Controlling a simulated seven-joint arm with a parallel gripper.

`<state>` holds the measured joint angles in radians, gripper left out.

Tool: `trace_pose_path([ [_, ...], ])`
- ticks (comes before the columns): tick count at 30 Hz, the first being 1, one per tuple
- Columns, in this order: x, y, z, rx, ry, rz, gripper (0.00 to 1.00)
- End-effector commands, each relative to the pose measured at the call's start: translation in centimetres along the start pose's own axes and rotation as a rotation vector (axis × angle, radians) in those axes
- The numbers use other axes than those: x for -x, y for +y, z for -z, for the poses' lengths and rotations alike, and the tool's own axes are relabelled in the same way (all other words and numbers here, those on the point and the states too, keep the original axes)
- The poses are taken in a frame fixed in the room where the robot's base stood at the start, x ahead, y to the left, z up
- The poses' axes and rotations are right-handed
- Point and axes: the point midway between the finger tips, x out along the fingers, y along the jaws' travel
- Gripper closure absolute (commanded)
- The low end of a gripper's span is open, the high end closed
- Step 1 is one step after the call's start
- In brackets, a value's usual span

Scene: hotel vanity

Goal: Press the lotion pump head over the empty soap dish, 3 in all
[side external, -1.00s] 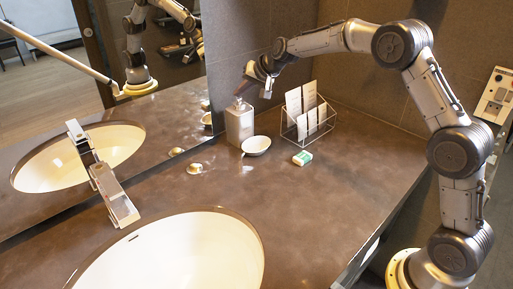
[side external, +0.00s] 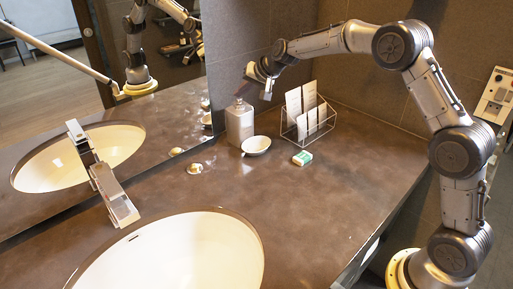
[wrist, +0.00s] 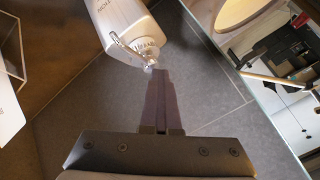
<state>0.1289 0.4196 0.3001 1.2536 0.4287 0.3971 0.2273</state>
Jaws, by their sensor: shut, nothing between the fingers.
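The lotion bottle (side external: 239,124) is grey-white and stands upright near the mirror. In the wrist view the bottle (wrist: 122,17) shows its collar and the metal pump head (wrist: 150,64). The white soap dish (side external: 256,145) sits beside the bottle, to its front right, and looks empty. My gripper (wrist: 162,72) is shut with nothing in it. Its fingertips are at the pump head in the wrist view; whether they touch it I cannot tell. In the side view my gripper (side external: 243,90) is just above the bottle top.
A wire rack (side external: 309,122) with cards stands right of the bottle. A small green-and-white box (side external: 302,158) lies in front of it. A small white item (side external: 195,168) is left of the dish. The sink (side external: 175,255) and tap (side external: 115,200) are in front; the counter's right side is clear.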

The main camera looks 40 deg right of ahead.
Motion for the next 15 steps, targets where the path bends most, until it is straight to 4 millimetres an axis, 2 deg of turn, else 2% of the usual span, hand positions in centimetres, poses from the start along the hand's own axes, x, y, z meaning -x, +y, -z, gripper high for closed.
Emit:
trace_pose_path([
  [1, -0.8, 1.0, -1.2, -0.003, -0.033, -0.021, 1.00],
  [2, -0.7, 1.0, -1.1, -0.003, -0.033, -0.021, 1.00],
  [15, 2.1, -1.3, 1.2, -0.002, -0.023, -0.015, 1.00],
])
